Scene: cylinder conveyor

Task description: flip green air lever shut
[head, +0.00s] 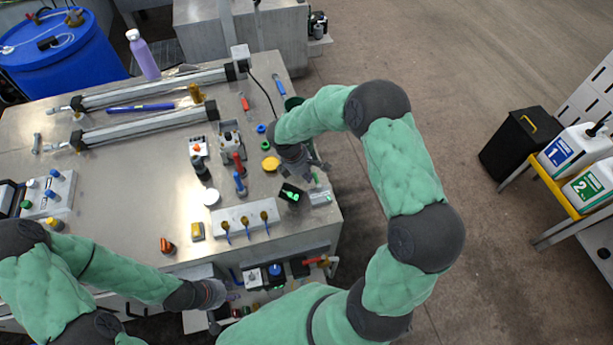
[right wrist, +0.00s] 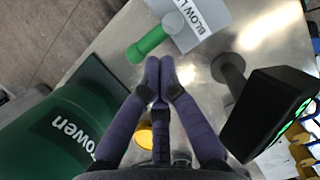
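The green lever (right wrist: 148,45) is a short rounded handle beside a grey block with a "BLOW" label (right wrist: 195,22) in the right wrist view. In the head view the grey block (head: 321,198) is at the right edge of the metal table, below my right gripper (head: 318,172). My right gripper's purple fingers (right wrist: 161,72) have their tips together and hold nothing visible. The tips are just below the lever in the right wrist view; I cannot tell whether they touch it. My left gripper (head: 218,298) is low, by the table's front edge, its fingers unclear.
A black device with a green display (right wrist: 270,112) stands close to the right fingers; it also shows in the head view (head: 291,194). A dark green container (right wrist: 55,140) is on their left.

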